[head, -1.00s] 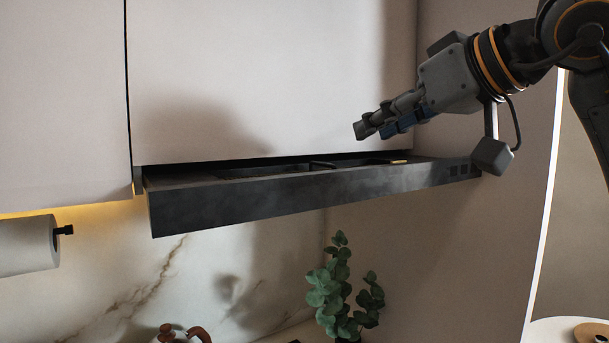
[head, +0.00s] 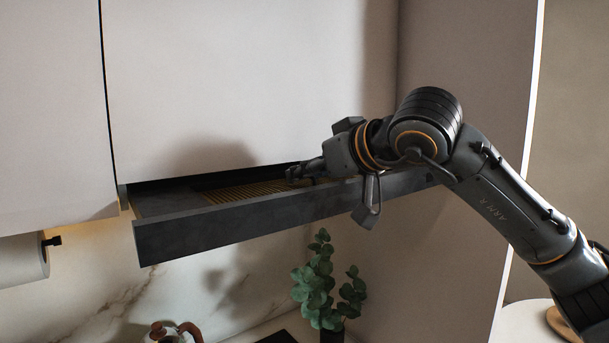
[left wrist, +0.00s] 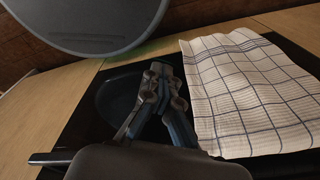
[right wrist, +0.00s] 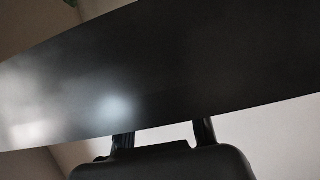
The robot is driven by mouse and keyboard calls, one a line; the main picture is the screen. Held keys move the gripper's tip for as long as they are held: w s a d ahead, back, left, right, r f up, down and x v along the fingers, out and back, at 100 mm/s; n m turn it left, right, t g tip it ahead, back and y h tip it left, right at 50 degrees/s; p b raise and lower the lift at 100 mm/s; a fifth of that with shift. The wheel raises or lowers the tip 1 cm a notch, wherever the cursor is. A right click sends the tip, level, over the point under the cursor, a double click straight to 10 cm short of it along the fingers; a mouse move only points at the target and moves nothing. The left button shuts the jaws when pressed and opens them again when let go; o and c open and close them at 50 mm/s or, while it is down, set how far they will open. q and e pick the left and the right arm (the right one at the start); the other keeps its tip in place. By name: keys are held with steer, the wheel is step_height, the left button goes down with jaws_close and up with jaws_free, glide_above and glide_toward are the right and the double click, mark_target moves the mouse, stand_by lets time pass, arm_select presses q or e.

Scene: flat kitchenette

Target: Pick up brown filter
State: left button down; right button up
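The brown filter (head: 245,190) shows in the head view as a ribbed, yellow-brown grille inside the pulled-out dark range hood (head: 230,226). Its right part is hidden behind my right gripper and the hood front. My right gripper (head: 292,174) is at the hood's top opening, by the filter's right side. In the right wrist view its two fingers stand well apart, with their tips hidden behind a dark panel. I cannot tell whether they touch the filter. My left gripper (left wrist: 160,72) has its fingertips together, with nothing seen between them.
Pale cabinet doors (head: 235,80) rise directly behind the hood. A plant (head: 325,285) stands below it, and a paper roll (head: 22,262) hangs at left. A checked cloth (left wrist: 245,90) lies beside my left gripper, with a round grey object (left wrist: 90,25) above it.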

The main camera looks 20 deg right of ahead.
steer(key=shift+w+a+f, duration=0.1)
steer(key=shift+w, duration=0.1)
arm_select(q)
steer(key=shift+s+a, duration=0.25)
steer(key=shift+s, duration=0.35)
arm_select(e)
steer(key=shift+s, duration=0.1)
jaws_close()
arm_select(q)
steer(key=shift+f, duration=0.15)
